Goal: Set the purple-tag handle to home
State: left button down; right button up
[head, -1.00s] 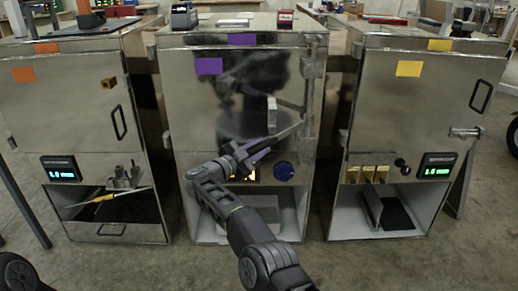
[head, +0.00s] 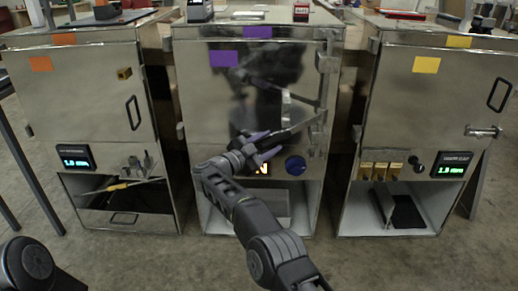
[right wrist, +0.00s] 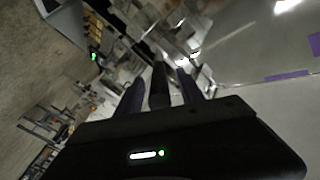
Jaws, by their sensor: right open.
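The purple-tag cabinet (head: 195,120) is the middle one, with purple tags (head: 223,58) on its door and upper edge. A grey upright handle piece (head: 287,103) shows on the right part of its door, near a vertical metal bar (head: 323,95). My right gripper (head: 268,140) is open in front of the lower door, below and left of the handle piece; contact cannot be told. In the right wrist view the two fingers (right wrist: 162,82) point away, with a dark bar between them that I cannot identify. My left gripper is out of view.
A blue knob (head: 295,165) and a lit display (head: 262,169) sit below the door, above an open bay (head: 308,205). An orange-tag cabinet (head: 70,110) stands left and a yellow-tag cabinet (head: 425,110) right. The floor in front is clear.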

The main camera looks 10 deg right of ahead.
jog(key=v, duration=0.6)
jog(key=shift+s, duration=0.15)
